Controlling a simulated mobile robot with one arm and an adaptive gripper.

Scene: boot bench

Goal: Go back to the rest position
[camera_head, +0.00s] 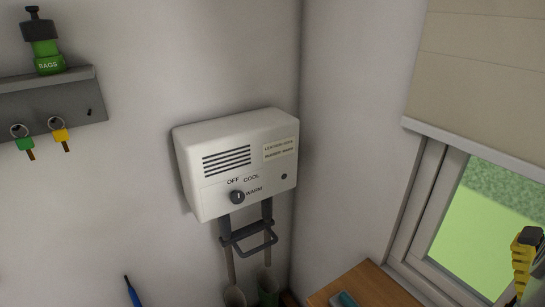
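A yellow and black part (525,262) shows at the lower right edge, in front of the window. It is cut off by the frame, and I cannot tell whether it belongs to my gripper. No fingertips can be made out, so neither their opening nor anything held shows. A white wall box (215,185) hangs near the corner, with a dark knob (238,197) marked OFF, COOL and WARM. The knob's exact setting is too small to tell.
A wooden top (375,288) lies below the window (490,235). A blue tool (132,293) shows at lower left.

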